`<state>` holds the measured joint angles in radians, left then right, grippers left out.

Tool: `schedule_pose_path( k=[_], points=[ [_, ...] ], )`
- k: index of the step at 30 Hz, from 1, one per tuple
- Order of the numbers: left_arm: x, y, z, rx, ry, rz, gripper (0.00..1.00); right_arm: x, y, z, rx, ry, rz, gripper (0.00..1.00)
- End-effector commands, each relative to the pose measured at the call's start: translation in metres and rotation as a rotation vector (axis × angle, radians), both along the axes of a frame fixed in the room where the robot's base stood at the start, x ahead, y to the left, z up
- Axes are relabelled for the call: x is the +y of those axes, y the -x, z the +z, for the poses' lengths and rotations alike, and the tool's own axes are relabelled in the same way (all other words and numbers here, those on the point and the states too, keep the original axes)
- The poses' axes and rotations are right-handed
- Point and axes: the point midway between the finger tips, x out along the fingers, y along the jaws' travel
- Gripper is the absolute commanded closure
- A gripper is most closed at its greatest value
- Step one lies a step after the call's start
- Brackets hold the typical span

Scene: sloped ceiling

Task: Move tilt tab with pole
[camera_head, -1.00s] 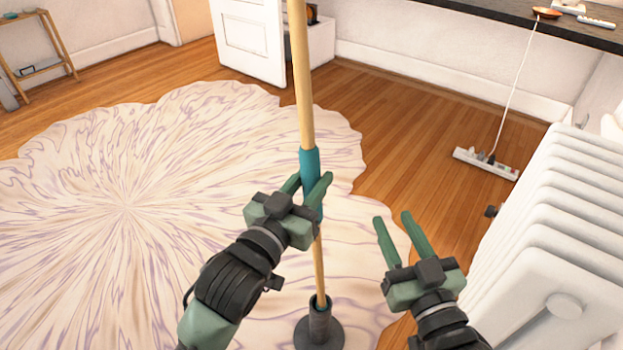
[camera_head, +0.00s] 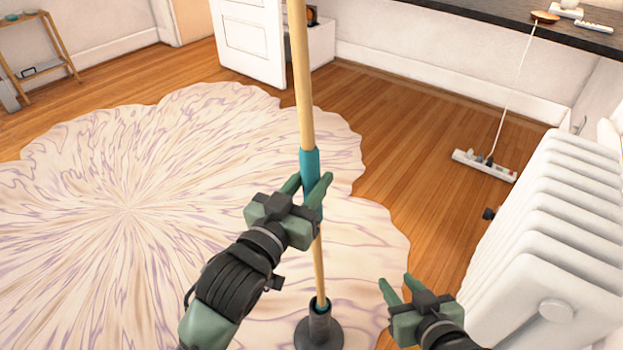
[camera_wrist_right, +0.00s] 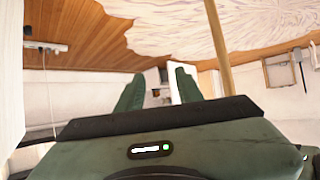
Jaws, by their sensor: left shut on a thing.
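A long wooden pole (camera_head: 302,85) with a teal sleeve (camera_head: 308,160) stands nearly upright in the head view. Its top runs out of the picture. Its lower end is in a dark grey round stand (camera_head: 319,328) on the rug. My left gripper (camera_head: 309,184) is shut on the pole at the teal sleeve. My right gripper (camera_head: 399,284) is open and empty, low and to the right of the pole. The pole also shows in the right wrist view (camera_wrist_right: 219,50), beside the open fingers. I see no tilt tab in either view.
A white radiator (camera_head: 550,230) stands close on the right. A power strip (camera_head: 484,165) lies on the wood floor with its cord running up to a dark counter (camera_head: 480,14). A large marbled rug (camera_head: 130,200) covers the left floor. A small shelf (camera_head: 38,60) stands back left.

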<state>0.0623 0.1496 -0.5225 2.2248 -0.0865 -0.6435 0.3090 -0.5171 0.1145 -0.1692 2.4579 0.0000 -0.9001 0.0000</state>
Motion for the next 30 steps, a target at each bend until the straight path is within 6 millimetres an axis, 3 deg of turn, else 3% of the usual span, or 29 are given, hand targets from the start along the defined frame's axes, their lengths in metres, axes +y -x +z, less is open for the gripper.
schedule_pose_path(
  k=[30],
  points=[
    [0.000,0.000,0.022,-0.004,0.002,0.000,1.00,-0.034,0.094,-0.061,0.525,0.115,-0.040,0.64]
  ],
)
